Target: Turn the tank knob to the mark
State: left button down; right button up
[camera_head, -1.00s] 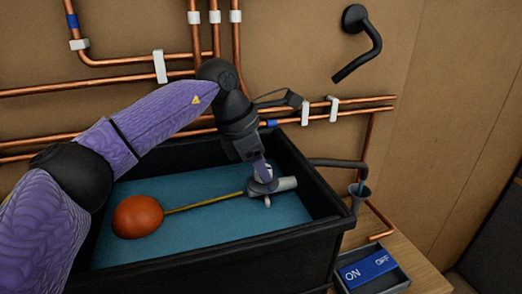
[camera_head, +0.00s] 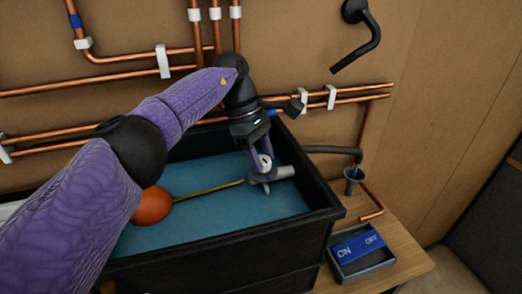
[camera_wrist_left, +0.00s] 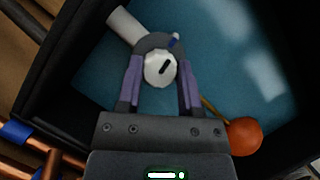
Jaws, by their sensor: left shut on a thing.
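The white tank knob (camera_wrist_left: 158,72) sits on a grey valve body in the wrist view, with a short black line on its face. The line slants up and right, roughly toward a blue mark (camera_wrist_left: 174,41) on the valve's rim; I cannot tell whether they line up exactly. My left gripper (camera_wrist_left: 160,82) is shut on the knob, one purple finger on each side. In the head view the left gripper (camera_head: 262,163) reaches down to the grey valve (camera_head: 284,172) inside the black tank (camera_head: 318,217). My right gripper is not in view.
An orange float (camera_head: 151,207) on a thin brass rod lies over the blue water (camera_head: 215,213). Copper pipes (camera_head: 100,71) run along the wall behind. A tray with a blue ON/OFF plate (camera_head: 361,247) stands right of the tank, near a small funnel cup (camera_head: 353,178).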

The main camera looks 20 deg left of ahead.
pick_arm(q)
jog(key=shift+m, duration=0.3)
dwell(0.4)
jog(key=shift+c, duration=1.2)
grip_release()
